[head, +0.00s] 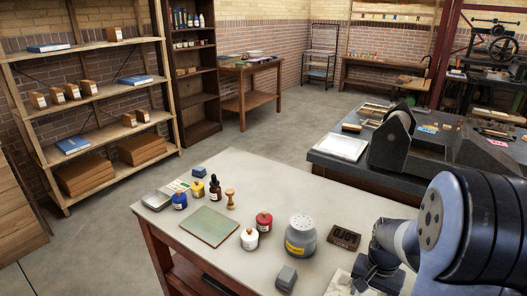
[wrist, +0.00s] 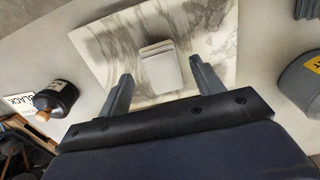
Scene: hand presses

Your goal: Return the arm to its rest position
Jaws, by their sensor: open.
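My arm comes in from the lower right of the head view, its grey-blue links over the right end of the light-topped table (head: 185,235). In the head view the fingertips are hidden behind the arm. In the wrist view my gripper (wrist: 160,88) is open, its two grey fingers wide apart. A small whitish block (wrist: 160,70) lies on a marbled slab (wrist: 105,45) between and beyond the fingers. I cannot tell whether either finger touches it. No rest position is marked in view.
The table holds a grey canister (head: 301,238), a dark type block (head: 344,237), a grey block (head: 287,277), a red-topped jar (head: 264,221) and several bottles. In the wrist view a jar labelled BLACK (wrist: 58,97) stands left of my gripper. A press bench (head: 345,178) stands behind.

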